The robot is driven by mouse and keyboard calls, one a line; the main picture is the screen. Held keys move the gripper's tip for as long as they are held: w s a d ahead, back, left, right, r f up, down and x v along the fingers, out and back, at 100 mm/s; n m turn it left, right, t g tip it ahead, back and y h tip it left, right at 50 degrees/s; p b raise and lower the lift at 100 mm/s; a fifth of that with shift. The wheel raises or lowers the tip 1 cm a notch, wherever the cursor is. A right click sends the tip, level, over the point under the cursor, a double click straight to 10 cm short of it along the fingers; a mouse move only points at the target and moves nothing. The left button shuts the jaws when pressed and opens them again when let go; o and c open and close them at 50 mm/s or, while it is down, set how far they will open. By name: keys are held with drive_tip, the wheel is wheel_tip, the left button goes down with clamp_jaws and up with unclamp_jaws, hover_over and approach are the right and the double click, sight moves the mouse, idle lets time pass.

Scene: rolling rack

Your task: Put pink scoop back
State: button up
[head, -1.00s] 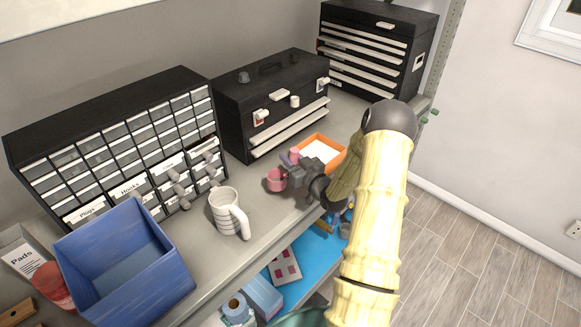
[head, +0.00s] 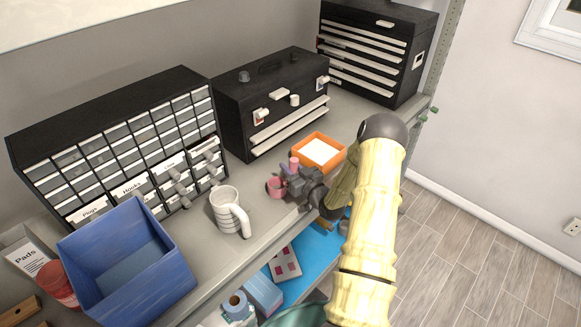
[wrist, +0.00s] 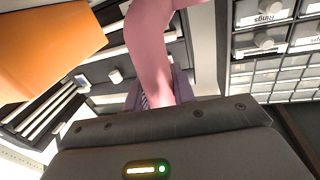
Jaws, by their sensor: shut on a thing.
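The pink scoop (head: 277,187) is held in my gripper (head: 290,178), which is shut on it. In the head view its round cup shows left of the jaws and a pink end shows above them. In the wrist view the scoop (wrist: 152,50) rises from between the fingers (wrist: 160,92) and runs out of the top of the picture. My gripper hides its middle. The orange bin (head: 341,160) with a white inside is behind and right of the gripper. The bin (wrist: 40,45) also fills the upper left of the wrist view.
A white ribbed mug (head: 226,207) stands left of the scoop. A blue bin (head: 130,275) is at the front left. A drawer cabinet (head: 110,130) and two black tool chests (head: 235,110) (head: 400,60) line the back. Shelf surface is bare between mug and tool chest.

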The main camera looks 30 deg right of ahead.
drive_tip(key=o, duration=1)
drive_tip(key=shift+r+p, duration=0.15)
drive_tip(key=shift+p, duration=0.15)
drive_tip(key=shift+s+f+b, duration=0.2)
drive_tip(key=shift+s+b, duration=0.05)
drive_tip(key=shift+b, duration=0.05)
drive_tip(key=s+b, duration=0.2)
drive_tip(key=s, duration=0.1)
drive_tip(key=s+d+b, duration=0.1)
drive_tip(key=s, duration=0.3)
drive_tip(key=s+b, duration=0.2)
drive_tip(key=s, duration=0.2)
drive_tip(key=shift+s+d+r+b, duration=0.2)
drive_tip(key=shift+d+b, duration=0.1)
drive_tip(key=shift+d, duration=0.1)
